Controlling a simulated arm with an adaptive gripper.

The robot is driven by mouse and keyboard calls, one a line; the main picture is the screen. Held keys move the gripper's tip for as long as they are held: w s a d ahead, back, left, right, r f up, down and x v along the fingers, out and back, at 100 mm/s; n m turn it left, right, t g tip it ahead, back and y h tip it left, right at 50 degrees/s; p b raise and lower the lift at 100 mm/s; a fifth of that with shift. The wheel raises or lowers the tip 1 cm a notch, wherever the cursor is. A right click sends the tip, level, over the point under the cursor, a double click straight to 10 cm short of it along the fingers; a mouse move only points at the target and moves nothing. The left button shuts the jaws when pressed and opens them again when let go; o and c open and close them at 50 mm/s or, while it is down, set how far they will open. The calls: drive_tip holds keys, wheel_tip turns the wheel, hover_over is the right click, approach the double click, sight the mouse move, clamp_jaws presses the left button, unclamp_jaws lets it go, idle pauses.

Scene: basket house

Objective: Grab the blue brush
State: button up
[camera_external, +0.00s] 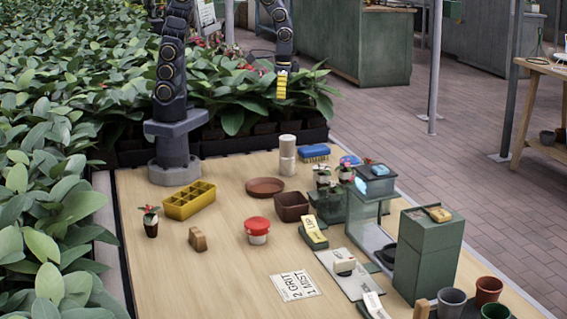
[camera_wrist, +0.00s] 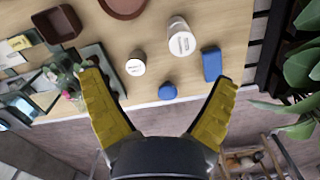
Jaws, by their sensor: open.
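The blue brush (camera_external: 315,151) lies near the far edge of the wooden table, with its blue back up and pale bristles below. In the wrist view its blue back (camera_wrist: 211,64) shows close inside the right finger, apart from it. My gripper (camera_external: 281,92) hangs well above the table's far end, over the plants in the picture. In the wrist view my gripper (camera_wrist: 160,80) has its yellow fingers spread wide with nothing between them.
A white cylinder (camera_external: 288,155) stands just left of the brush. A round blue object (camera_wrist: 167,91) lies near the table edge. Small potted plants (camera_external: 323,176), a brown square bowl (camera_external: 291,206) and a glass-sided case (camera_external: 370,215) stand nearer. The table's left front is mostly clear.

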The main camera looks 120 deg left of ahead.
drive_tip(key=w+a+f+n, duration=0.3)
drive_tip(key=w+a+f, duration=0.1)
drive_tip(key=a+f, duration=0.6)
drive_tip(key=n, duration=0.2)
hover_over(314, 148)
drive_tip(key=shift+t, duration=0.4)
drive_tip(key=f, duration=0.5)
drive_tip(key=shift+w+d+f, duration=0.1)
drive_tip(key=shift+w+f, duration=0.2)
drive_tip(key=shift+w, duration=0.1)
wheel_tip(314, 148, down, 2)
drive_tip(key=shift+s+f, duration=0.1)
drive_tip(key=shift+f, duration=0.15)
drive_tip(key=f, duration=0.5)
drive_tip(key=shift+s+a+f, duration=0.25)
drive_tip(key=shift+s+f, duration=0.1)
drive_tip(key=c, duration=1.2)
